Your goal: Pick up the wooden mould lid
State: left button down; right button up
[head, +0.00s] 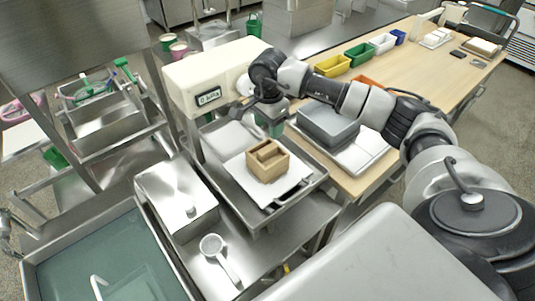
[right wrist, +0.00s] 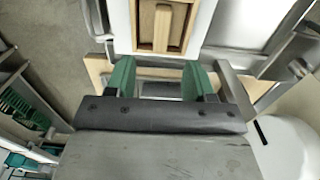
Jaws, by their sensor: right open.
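The wooden mould (head: 268,171) stands on a white sheet in a metal tray. Its lid (head: 266,153) sits on top, with a raised bar across it. In the right wrist view the lid's bar (right wrist: 162,27) shows at the top centre, beyond the fingertips. My right gripper (head: 271,121) is behind the mould in the head view, apart from it. Its green fingers (right wrist: 160,78) are spread with nothing between them. My left gripper is not in view.
The metal tray (head: 258,222) rests on a steel stand beside the cream machine (head: 207,95). A grey container (head: 328,125) stands to the right. A strainer (head: 213,246) and steel box (head: 176,200) are in front. Coloured bins line the wooden table (head: 425,75).

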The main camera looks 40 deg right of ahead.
aim_at(267, 148)
notch_tip(267, 148, down, 4)
jog(key=shift+f+p, duration=0.25)
jog(key=shift+p, duration=0.25)
notch_tip(267, 148, down, 5)
jog(key=shift+w+a+p, duration=0.1)
jog(key=shift+a+p, duration=0.05)
jog(key=shift+p, duration=1.1)
jog(key=shift+f, duration=0.2)
grip_shut()
jog(key=shift+r, duration=0.15)
